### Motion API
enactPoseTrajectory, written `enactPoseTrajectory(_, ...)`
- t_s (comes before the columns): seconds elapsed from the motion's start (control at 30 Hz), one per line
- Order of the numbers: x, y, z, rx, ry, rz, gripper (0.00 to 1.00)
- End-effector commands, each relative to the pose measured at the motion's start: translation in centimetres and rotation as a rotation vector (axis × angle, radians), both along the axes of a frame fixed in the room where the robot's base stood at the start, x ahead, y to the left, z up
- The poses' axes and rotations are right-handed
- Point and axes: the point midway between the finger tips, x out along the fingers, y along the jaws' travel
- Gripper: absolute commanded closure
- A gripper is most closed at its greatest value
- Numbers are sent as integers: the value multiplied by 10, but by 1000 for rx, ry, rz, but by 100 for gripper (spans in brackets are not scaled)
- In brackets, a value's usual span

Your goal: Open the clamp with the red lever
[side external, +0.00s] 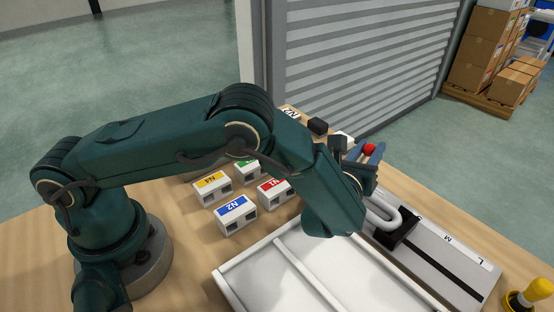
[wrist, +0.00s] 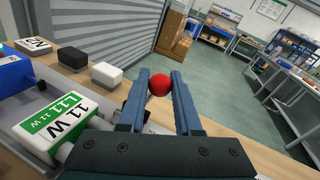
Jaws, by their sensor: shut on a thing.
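The red ball knob of the lever (side external: 369,149) shows at the tips of my gripper (side external: 366,160) in the side view. In the wrist view the same red knob (wrist: 159,84) sits between the two blue-grey fingers of my gripper (wrist: 160,88), which are shut on it. The lever's shaft and the clamp's body are mostly hidden behind my gripper, so I cannot tell how far the clamp is open.
A green-labelled box (wrist: 62,128) stands close left of my gripper. A black block (wrist: 72,57) and a white block (wrist: 107,74) lie beyond it. A white tray (side external: 225,287), a grey rail plate (side external: 455,262) and a yellow-topped object (side external: 538,290) are in front.

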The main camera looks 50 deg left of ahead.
Motion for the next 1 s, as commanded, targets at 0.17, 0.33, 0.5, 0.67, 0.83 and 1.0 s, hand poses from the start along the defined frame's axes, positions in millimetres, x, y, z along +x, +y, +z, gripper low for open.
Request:
enactPoseTrajectory(0.17,0,13,4,-165,-2,3,100)
enactPoseTrajectory(0.33,0,25,5,-326,-1,3,100)
enactPoseTrajectory(0.5,0,36,3,-481,0,3,100)
enactPoseTrajectory(0.67,0,45,0,-607,-1,3,100)
enactPoseTrajectory(0.83,0,52,-3,-713,0,2,100)
enactPoseTrajectory(1.0,0,56,-5,-785,-2,2,100)
